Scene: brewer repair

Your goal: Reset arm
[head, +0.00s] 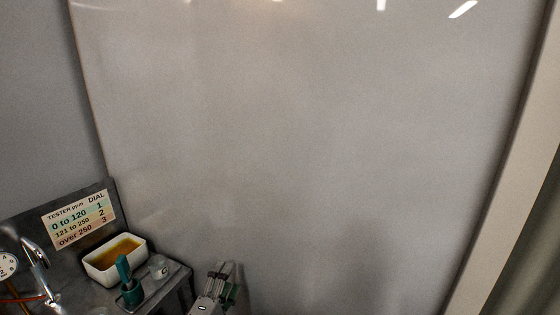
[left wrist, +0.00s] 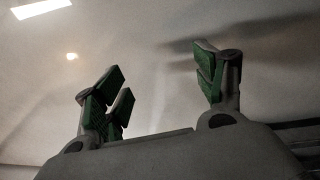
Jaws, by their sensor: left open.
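My left gripper (head: 224,275) shows at the bottom of the head view, just right of the bench corner and apart from the things on it. In the left wrist view its green-padded fingers (left wrist: 160,90) stand wide apart with nothing between them. Behind the fingers there is only a plain pale surface and lights. My right gripper is in neither view.
A dark bench (head: 178,282) at lower left holds a white tray (head: 139,257) of amber content, a teal tool in a holder (head: 130,292), a small clear cup (head: 160,267) and a dial chart (head: 79,219). A gauge (head: 7,265) is at the left edge. A wide pale wall (head: 310,150) fills the middle.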

